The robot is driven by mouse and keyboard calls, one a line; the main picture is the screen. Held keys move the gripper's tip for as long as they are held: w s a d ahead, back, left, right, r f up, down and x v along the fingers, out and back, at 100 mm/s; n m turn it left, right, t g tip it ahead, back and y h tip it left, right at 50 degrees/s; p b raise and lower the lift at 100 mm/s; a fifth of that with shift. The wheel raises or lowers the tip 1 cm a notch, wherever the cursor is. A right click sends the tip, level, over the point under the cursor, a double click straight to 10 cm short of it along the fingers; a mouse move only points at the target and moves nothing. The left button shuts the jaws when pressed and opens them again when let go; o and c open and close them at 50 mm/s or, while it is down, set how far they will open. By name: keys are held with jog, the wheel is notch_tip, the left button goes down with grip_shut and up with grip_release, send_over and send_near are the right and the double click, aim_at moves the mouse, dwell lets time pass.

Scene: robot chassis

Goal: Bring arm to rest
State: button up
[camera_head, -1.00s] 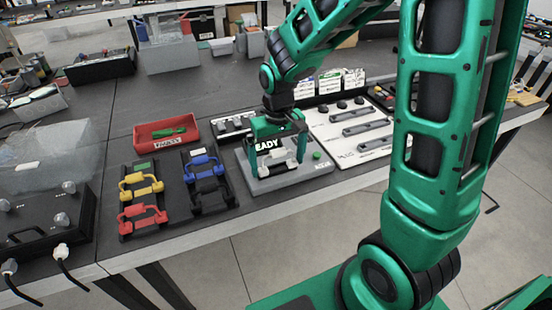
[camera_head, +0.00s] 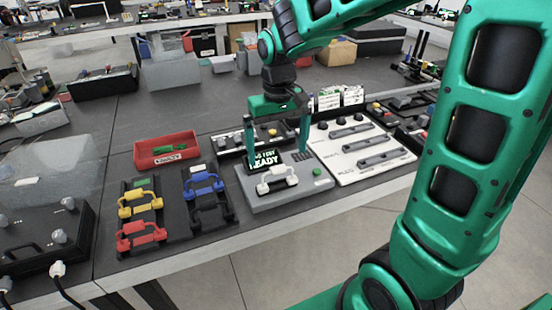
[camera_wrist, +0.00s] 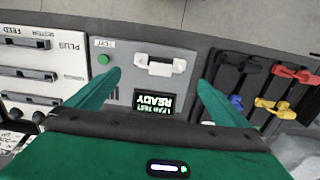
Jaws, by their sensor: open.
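My gripper (camera_head: 277,134) hangs from my green arm above the grey tester box, fingers pointing down. Its fingers are spread wide with nothing between them, and it is apart from the box. The tester (camera_head: 292,201) has a screen (camera_head: 264,161) reading "READY", a green button (camera_head: 317,171) and a white handled plug (camera_head: 277,178) on its top. In the wrist view, my gripper's two green fingers (camera_wrist: 160,90) stand either side of the tester's white handle (camera_wrist: 161,66) and screen (camera_wrist: 156,102).
A red bin (camera_head: 166,151) with a green piece stands left of the tester. Racks with yellow, red (camera_head: 140,235) and blue (camera_head: 203,185) handles lie in front of it. A white panel (camera_head: 382,172) with grey bars is at the right. A clear cover (camera_head: 48,150) stands far left.

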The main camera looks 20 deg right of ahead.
jog(key=shift+r, duration=0.25)
jog(key=shift+d, duration=0.1)
jog(key=s+d+m, duration=0.3)
jog(key=s+d, duration=0.5)
jog(key=s, duration=0.3)
jog(key=s+d+m, duration=0.3)
jog(key=s+d, duration=0.5)
jog(key=s, duration=0.4)
jog(key=shift+s+d+r, duration=0.15)
jog(key=shift+d, duration=0.2)
